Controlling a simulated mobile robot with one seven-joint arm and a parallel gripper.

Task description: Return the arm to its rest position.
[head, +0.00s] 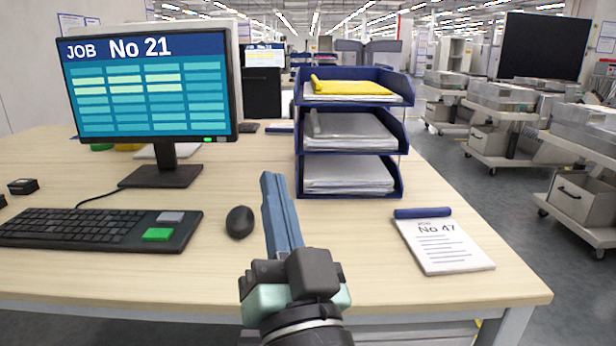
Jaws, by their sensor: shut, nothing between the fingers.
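My gripper (283,217) reaches up from the bottom middle of the head view. Its long blue-grey fingers are together and hold nothing. They reach over the front part of the wooden desk (370,270), with the mouse to their left and the paper trays beyond them. Whether the fingertips touch anything cannot be told, but no object shows between them.
The desk holds a monitor (150,90) reading "JOB No 21", a keyboard (80,228) with a green key, a mouse (240,222), a blue three-tier tray (300,150) and a "No 47" job sheet (445,248). Feeder trolleys (580,197) stand on the open floor at right.

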